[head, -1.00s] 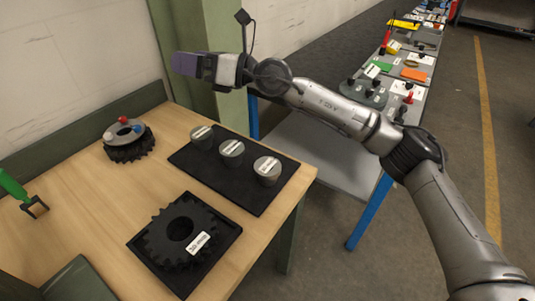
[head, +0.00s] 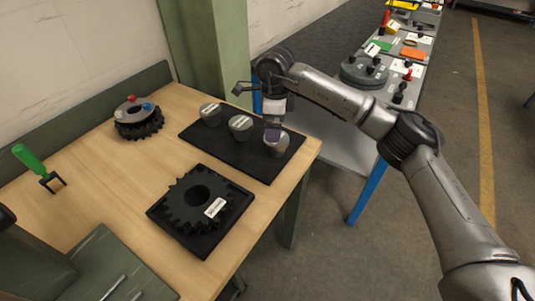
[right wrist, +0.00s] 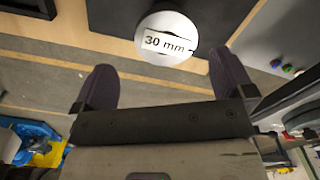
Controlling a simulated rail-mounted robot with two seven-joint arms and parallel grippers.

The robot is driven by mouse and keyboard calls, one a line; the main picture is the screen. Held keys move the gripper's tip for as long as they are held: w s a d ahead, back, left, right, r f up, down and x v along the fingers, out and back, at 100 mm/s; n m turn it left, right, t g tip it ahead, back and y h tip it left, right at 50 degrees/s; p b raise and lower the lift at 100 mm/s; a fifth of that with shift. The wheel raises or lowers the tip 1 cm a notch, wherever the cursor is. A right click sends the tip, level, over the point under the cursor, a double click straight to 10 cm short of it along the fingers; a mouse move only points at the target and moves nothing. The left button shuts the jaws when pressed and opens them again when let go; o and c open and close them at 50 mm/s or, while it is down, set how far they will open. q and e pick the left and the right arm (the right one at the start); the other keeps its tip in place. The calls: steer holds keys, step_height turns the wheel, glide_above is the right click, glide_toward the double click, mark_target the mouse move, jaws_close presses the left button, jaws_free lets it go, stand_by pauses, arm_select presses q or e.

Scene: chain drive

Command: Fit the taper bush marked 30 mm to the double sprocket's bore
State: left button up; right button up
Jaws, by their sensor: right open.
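The 30 mm taper bush (head: 277,145) is a grey, tapered round piece at the right end of a row on a black mat (head: 222,158). Its label reads "30 mm" in the right wrist view (right wrist: 160,24). My right gripper (head: 272,133) points down right at this bush. In the right wrist view its fingers (right wrist: 162,65) are spread and empty, with the bush beyond their tips. The double sprocket (head: 190,215) is black, toothed and lies flat on a black plate, its round bore facing up. A white label lies on it, too small to read. My left gripper is not in view.
Two other labelled bushes (head: 210,114) (head: 240,126) share the mat. A smaller sprocket with red and blue knobs (head: 139,120) sits behind, and a green-handled tool (head: 30,160) lies at left. Bare wood separates them. A crowded grey bench (head: 345,150) stands right, across a gap.

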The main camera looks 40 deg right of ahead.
mark_target(276, 145)
steer(key=shift+s+a+f, duration=0.1)
steer(key=shift+a+f, duration=0.2)
steer(key=shift+f, duration=0.05)
steer(key=shift+d+f+b, duration=0.2)
steer(key=shift+d+b, duration=0.05)
steer(key=shift+b, duration=0.05)
steer(key=shift+w+d+f, duration=0.25)
steer(key=shift+d+f, duration=0.2)
steer(key=shift+d, duration=0.1)
steer(key=shift+f, duration=0.2)
step_height(276, 145, down, 5)
steer(key=shift+a+r+b, duration=0.15)
steer(key=shift+r+b, duration=0.05)
steer(key=shift+b, duration=0.95)
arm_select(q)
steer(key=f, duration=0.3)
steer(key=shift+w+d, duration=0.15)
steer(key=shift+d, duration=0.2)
arm_select(e)
steer(key=shift+s, duration=0.1)
steer(key=shift+c, duration=0.4)
